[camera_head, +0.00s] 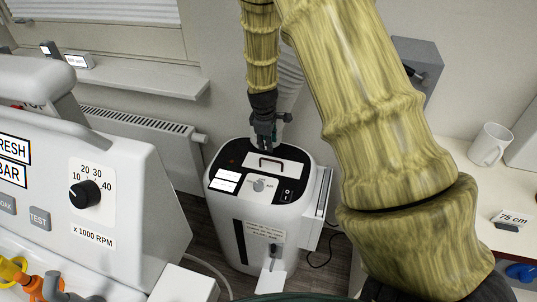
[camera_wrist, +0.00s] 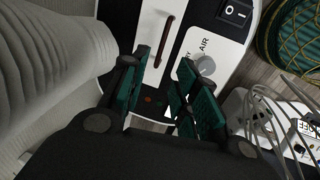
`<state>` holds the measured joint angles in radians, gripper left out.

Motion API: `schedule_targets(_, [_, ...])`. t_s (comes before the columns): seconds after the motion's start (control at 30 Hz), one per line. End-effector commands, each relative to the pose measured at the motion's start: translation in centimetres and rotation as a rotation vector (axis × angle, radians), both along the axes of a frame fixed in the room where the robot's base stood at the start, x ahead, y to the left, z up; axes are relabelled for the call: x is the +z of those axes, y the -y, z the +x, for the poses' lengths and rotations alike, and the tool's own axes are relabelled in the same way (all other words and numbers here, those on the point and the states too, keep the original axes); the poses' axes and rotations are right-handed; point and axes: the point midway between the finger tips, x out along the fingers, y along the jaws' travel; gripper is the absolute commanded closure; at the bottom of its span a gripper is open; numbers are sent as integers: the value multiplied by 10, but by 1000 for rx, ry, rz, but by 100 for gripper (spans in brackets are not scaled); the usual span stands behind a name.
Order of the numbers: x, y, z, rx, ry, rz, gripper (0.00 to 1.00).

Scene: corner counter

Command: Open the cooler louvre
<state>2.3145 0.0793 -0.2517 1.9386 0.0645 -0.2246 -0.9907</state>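The cooler (camera_head: 240,218) is a white floor-standing unit with a black top. On its top, a pale flat panel (camera_head: 290,170) carries a dark red-brown bar handle (camera_head: 270,161); this looks like the louvre, lying flat. The handle also shows in the wrist view (camera_wrist: 166,40). My gripper (camera_head: 267,146) hangs over the rear of the cooler top, close to the handle. In the wrist view its green-padded fingers (camera_wrist: 168,80) are apart and empty. The handle's near end lies between the fingertips in that picture; contact cannot be told.
A grey knob (camera_head: 258,185) and black rocker switch (camera_head: 286,195) sit in front of the panel. A radiator (camera_head: 140,130) is behind left, a large white machine (camera_head: 110,190) at left. A counter with a mug (camera_head: 490,144) is at right.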

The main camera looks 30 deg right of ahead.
Motion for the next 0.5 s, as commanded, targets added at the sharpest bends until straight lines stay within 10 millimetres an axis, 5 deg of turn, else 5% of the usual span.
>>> schedule_targets(0.5, [-55,8,7,-2,-1,0,70])
